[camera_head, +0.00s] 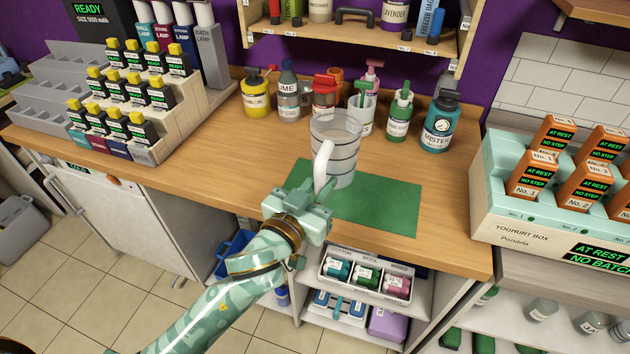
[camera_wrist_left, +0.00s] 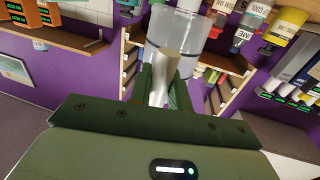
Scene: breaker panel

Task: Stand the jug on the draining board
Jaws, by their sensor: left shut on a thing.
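The jug (camera_head: 345,160) is a clear, dark-banded vessel with a pale handle (camera_head: 323,165). It is upright, or nearly so, in front of the green mat (camera_head: 385,205) on the wooden counter; I cannot tell if its base touches. My left gripper (camera_head: 312,192) is shut on the handle. In the left wrist view the jug (camera_wrist_left: 180,30) is beyond the fingers, with its handle (camera_wrist_left: 162,75) between them. The flat green mat is the only board-like surface under the jug, partly hidden by jug and gripper. My right gripper is out of view.
Behind the jug stand several bottles, including a yellow one (camera_head: 257,98), a red-topped one (camera_head: 324,92) and a teal one (camera_head: 439,125). A stepped rack (camera_head: 170,110) is at left, a yoghurt box (camera_head: 500,215) at right. A shelf (camera_head: 350,32) hangs above. The counter right of the mat is clear.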

